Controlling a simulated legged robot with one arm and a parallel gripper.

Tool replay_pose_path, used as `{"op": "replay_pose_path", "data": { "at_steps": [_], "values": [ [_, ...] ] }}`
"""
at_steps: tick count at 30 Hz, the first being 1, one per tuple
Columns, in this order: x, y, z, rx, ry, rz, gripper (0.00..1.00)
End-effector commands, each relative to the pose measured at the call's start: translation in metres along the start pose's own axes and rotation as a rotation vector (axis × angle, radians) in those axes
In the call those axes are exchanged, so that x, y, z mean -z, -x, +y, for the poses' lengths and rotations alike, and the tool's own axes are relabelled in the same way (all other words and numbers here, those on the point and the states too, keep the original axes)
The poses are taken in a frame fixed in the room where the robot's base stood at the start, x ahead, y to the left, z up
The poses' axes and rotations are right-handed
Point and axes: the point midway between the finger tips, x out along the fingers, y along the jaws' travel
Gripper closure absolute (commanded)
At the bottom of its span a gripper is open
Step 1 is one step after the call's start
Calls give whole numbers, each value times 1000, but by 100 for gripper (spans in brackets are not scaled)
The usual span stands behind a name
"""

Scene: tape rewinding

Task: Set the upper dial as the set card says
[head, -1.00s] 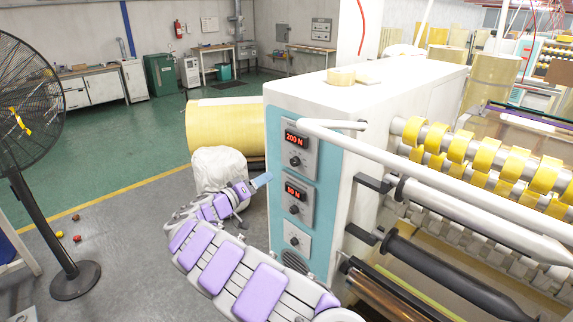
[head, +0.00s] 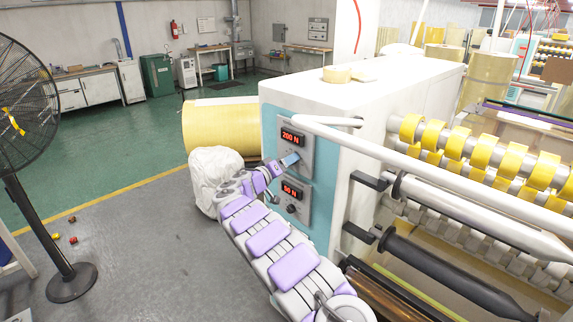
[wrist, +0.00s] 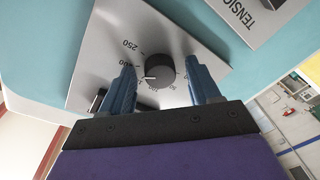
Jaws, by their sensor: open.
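The upper dial (wrist: 160,71) is a round dark knob on a grey panel (wrist: 98,45) with printed numbers, 250 and 200 legible. My gripper (wrist: 160,64) is open, with one blue finger on each side of the dial and gaps showing between fingers and knob. In the head view my gripper (head: 289,159) is at the upper panel and hides the dial. The red upper display (head: 292,136) above it reads 200 N. I cannot make out a set card.
The lower panel (head: 304,206) has its own dial and a red display that looks like 60 N. A white bar (head: 400,158) runs out to the right of the cabinet. A white sack (head: 215,172) and a yellow roll (head: 218,125) stand left of the cabinet.

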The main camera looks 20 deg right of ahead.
Motion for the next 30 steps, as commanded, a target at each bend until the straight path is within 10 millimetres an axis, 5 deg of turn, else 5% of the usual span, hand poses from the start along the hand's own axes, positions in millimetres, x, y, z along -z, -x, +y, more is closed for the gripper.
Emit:
{"op": "replay_pose_path", "data": {
  "at_steps": [6, 24, 30],
  "values": [
    [0, 0, 0, 1, 1, 1, 38],
    [0, 0, -2, 2, 2, 0, 94],
    [0, 0, -3, 4, 15, -1, 94]
  ]
}}
